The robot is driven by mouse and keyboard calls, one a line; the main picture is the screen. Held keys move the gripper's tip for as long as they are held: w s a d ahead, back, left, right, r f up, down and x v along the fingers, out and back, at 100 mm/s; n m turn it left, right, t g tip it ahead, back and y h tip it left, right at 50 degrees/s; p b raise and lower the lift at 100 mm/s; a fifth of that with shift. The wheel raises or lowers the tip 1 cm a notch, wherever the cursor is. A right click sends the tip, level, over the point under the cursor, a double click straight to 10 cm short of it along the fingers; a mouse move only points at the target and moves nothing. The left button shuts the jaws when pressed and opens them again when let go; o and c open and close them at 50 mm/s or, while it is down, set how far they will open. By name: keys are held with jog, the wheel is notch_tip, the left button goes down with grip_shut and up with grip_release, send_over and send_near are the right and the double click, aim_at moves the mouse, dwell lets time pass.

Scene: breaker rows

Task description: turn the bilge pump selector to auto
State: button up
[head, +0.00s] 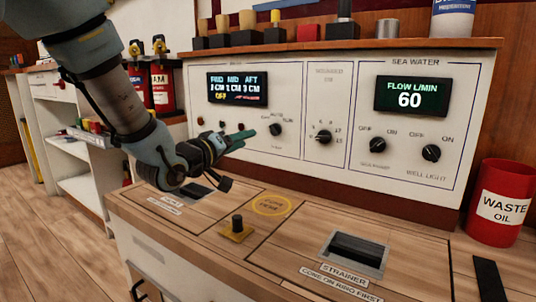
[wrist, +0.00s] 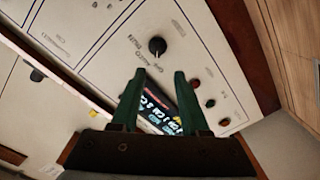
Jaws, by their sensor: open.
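The bilge panel's round black selector knob (head: 275,129) is on the white console face, right of the bilge display (head: 238,89). The display reads FWD, MID, AFT with centimetre values and a yellow OFF below. Small labels surround the knob; its pointer direction is hard to tell. My gripper (head: 245,138) is open and empty, just left of the knob in the head view. In the wrist view the knob (wrist: 157,46) lies beyond and between the green fingertips (wrist: 160,72), apart from them. The display (wrist: 160,108) shows between the fingers.
Other knobs are at the mid panel (head: 323,137) and sea water panel (head: 431,153). Small coloured buttons or lamps (wrist: 210,103) sit beside the bilge display. The wooden counter below carries a small black knob (head: 237,224) and a strainer recess (head: 355,248). A red waste-oil bin (head: 500,205) stands right.

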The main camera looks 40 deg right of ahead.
aim_at(271, 131)
jog(key=b+x, duration=0.1)
jog(key=x, duration=0.2)
jog(key=b+x, duration=0.1)
jog(key=x, duration=0.2)
jog(key=b+x, duration=0.1)
jog(key=x, duration=0.3)
jog(key=shift+s+d, duration=0.15)
jog(key=shift+s, duration=0.1)
jog(key=shift+w+d+b, duration=0.1)
jog(key=shift+d+b, duration=0.2)
jog(key=shift+d, duration=0.1)
grip_shut()
